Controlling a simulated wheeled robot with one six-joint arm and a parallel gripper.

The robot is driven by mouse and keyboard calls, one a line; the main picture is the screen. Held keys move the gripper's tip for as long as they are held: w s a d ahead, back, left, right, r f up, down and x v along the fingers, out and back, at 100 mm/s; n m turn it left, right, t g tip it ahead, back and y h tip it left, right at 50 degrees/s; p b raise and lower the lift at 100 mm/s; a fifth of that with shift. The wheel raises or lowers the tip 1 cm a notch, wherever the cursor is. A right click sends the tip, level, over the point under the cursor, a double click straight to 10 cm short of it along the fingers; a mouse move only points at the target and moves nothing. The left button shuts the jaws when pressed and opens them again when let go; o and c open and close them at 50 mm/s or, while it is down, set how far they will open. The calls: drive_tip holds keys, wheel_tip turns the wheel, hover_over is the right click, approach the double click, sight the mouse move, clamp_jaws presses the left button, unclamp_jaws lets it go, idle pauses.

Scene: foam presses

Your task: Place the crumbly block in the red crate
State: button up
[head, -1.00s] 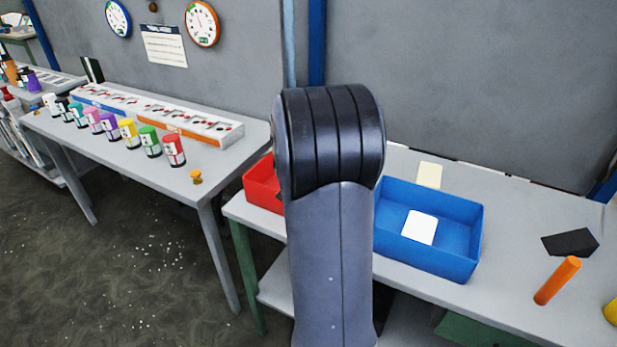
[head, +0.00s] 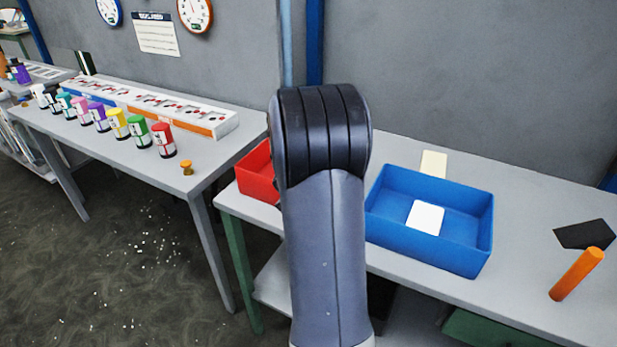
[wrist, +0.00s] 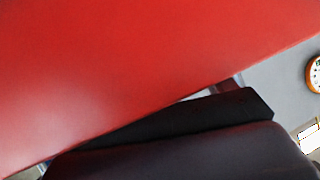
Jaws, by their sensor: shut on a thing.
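The red crate (head: 256,174) stands on the near table in the head view, left of the blue crate, and my arm hides its right part. In the wrist view a smooth red block (wrist: 130,70) fills most of the picture, very close to the camera. A black finger of my gripper (wrist: 245,102) lies along its lower edge; the other finger is hidden. My gripper is shut on this red block. Its whole shape and any crumbling are not visible. The head view does not show the gripper, which is hidden behind my arm.
A blue crate (head: 430,252) on the same table holds a white piece (head: 425,218). A cream piece (head: 433,164) lies behind it. An orange cylinder (head: 577,273) and a dark slab (head: 585,234) are at right. Several coloured jars (head: 117,124) line the left table.

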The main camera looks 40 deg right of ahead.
drive_tip(key=shift+f, duration=0.2)
drive_tip(key=shift+f+b, duration=0.35)
drive_tip(key=shift+f, duration=0.2)
drive_tip(key=shift+s, duration=0.1)
drive_tip(key=o, duration=1.2)
drive_tip(key=shift+a+f, duration=0.1)
drive_tip(key=shift+f, duration=0.15)
drive_tip(key=shift+o, duration=0.2)
drive_tip(key=shift+r, duration=0.1)
drive_tip(key=shift+r, duration=0.25)
drive_tip(key=p+v, duration=0.3)
drive_tip(key=v, duration=0.9)
drive_tip(key=shift+r, duration=0.5)
